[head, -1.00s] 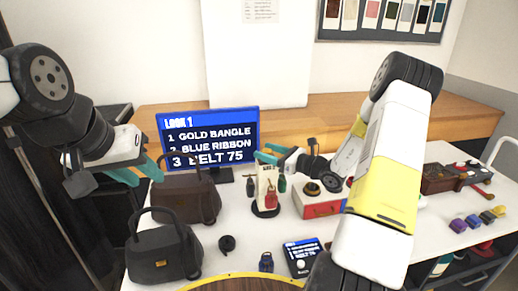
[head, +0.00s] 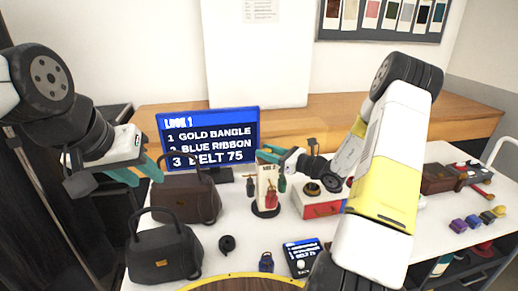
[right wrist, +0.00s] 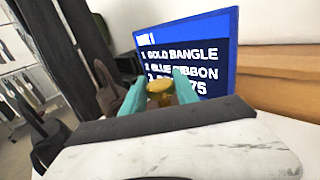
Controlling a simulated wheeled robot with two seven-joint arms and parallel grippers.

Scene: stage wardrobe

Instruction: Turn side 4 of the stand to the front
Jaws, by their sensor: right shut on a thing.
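The stand (head: 265,190) is a narrow cream display block on a round dark base, in the middle of the white table. Small dark, red and green items hang on its sides. A small label is on the upper part of its facing side, too small to read surely. My right gripper (head: 268,153) is above the stand, shut on its gold top knob (right wrist: 160,88), which shows between the teal fingertips in the right wrist view. My left gripper (head: 148,176) is open and empty at the left, above the bags.
A screen (head: 210,138) listing the look stands behind. Two dark handbags (head: 165,255) are left of the stand. A red-and-white box (head: 318,207) is close on its right. A black roll (head: 227,244), a blue bottle-like item (head: 266,262) and a tablet (head: 302,257) lie in front.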

